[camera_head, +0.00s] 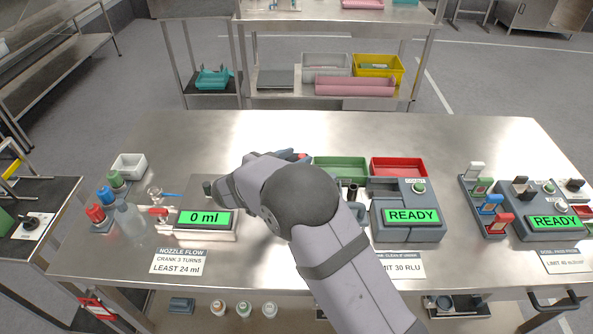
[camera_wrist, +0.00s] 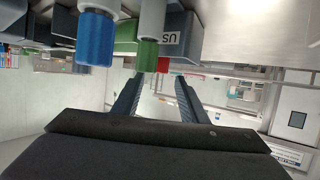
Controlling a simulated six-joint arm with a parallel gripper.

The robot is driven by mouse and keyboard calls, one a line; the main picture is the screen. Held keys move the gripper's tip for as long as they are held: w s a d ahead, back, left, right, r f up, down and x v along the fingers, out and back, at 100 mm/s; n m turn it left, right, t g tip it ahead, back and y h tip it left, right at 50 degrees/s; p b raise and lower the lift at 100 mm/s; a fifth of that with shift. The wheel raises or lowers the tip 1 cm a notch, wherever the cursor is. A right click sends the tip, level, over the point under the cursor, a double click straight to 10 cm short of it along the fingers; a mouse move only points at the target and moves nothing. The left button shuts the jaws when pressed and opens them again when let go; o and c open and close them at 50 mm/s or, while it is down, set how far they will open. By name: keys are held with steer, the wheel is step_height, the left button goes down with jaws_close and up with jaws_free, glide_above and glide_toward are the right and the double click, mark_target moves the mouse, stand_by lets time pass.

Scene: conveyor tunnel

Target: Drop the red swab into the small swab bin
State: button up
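A rack (camera_head: 468,208) at the right of the table holds several coloured pieces, including a red one (camera_head: 496,222) at its near end. I take this for the red swab but cannot be sure. My gripper (camera_wrist: 160,79) is open, its two dark fingers apart with nothing visibly held. In the head view my arm hides most of it. A small patch of red (camera_head: 303,155) shows just beyond my wrist. I cannot tell which container is the swab bin. A grey box (camera_wrist: 181,36) with a label reading "US" shows in the wrist view, with blue and green cylinders beside it.
Green (camera_head: 342,165) and red (camera_head: 399,166) trays lie behind my arm. A READY device (camera_head: 408,216) stands right of my arm. The back of the table is mostly clear.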

steer(key=b+v, duration=0.2)
steer(key=v, duration=0.4)
steer(key=shift+s, duration=0.15)
steer(key=shift+a, duration=0.1)
steer(key=s+d+r+n+g+y+p, duration=0.1)
steer(key=s+d+r+n+g+p, duration=0.25)
steer(key=d, duration=0.35)
steer(key=s+d+r+n+g+y+p, duration=0.1)
steer(key=s+d+r+n+g+p, duration=0.1)
steer(key=s+d+g, duration=0.4)
steer(key=s+d+f+g+y+b, duration=0.1)
steer(key=s+d+f+y, duration=0.2)
steer(key=s+f, duration=0.3)
steer(key=s+d+f+n+g+y+b, duration=0.1)
steer(key=s+d+f, duration=0.3)
steer(key=s, duration=0.9)
step_height(320, 180, down, 2)
steer(key=shift+s+f+y, duration=0.1)
steer(key=shift+s+y, duration=0.25)
steer(key=shift+y, duration=0.55)
